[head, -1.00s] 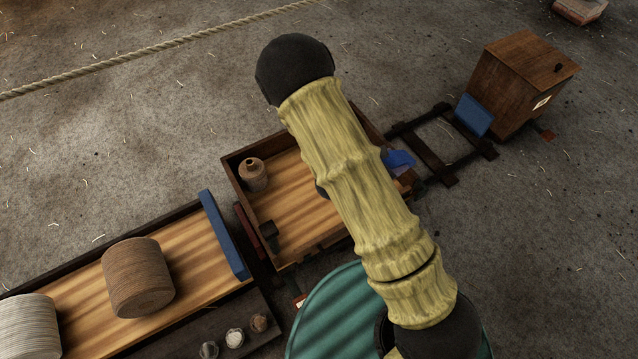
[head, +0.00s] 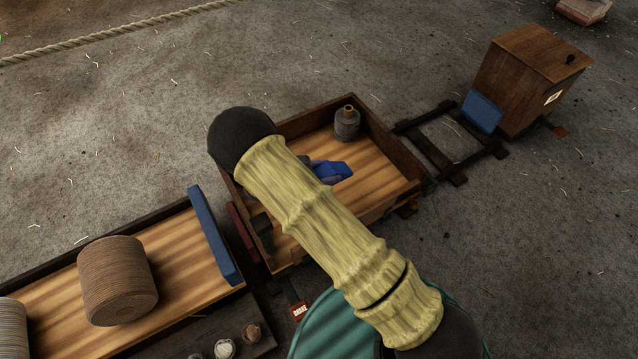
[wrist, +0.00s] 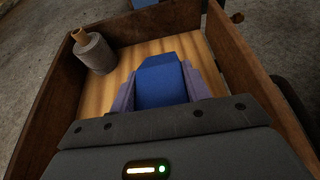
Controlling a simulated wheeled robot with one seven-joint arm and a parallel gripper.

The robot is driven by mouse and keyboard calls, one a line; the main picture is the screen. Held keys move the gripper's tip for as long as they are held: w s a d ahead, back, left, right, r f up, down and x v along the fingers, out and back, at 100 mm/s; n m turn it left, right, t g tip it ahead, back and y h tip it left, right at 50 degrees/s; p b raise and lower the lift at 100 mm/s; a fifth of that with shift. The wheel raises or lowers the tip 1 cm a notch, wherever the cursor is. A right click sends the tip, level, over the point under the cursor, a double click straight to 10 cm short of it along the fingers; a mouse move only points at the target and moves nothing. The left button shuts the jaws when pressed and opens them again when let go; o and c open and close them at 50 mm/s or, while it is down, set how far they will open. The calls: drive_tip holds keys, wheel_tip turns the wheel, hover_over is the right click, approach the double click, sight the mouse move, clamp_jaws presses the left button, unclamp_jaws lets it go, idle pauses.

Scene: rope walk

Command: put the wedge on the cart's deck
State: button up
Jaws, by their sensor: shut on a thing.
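The blue wedge (head: 335,171) is held in my gripper (head: 322,169), over the deck of the walled wooden cart (head: 385,167). The wrist view shows the wedge (wrist: 163,84) between my two purple-grey fingers (wrist: 160,88), with the striped wooden deck (wrist: 190,45) around it. I cannot tell whether the wedge touches the deck. My arm hides the left part of the cart in the head view.
A grey bottle (head: 347,125) stands in the cart's back corner, clear of the wedge. Dark walls rim the deck. A longer wagon with a brown spool (head: 118,281) is at lower left. Rails lead right to a blue stop (head: 482,111) and wooden box (head: 525,80).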

drive_tip(key=shift+f+b, duration=1.4)
drive_tip(key=shift+f, duration=1.05)
wheel_tip(320, 180, down, 5)
drive_tip(key=b, duration=0.3)
drive_tip(key=shift+w+f, duration=0.1)
drive_tip(key=o, duration=1.1)
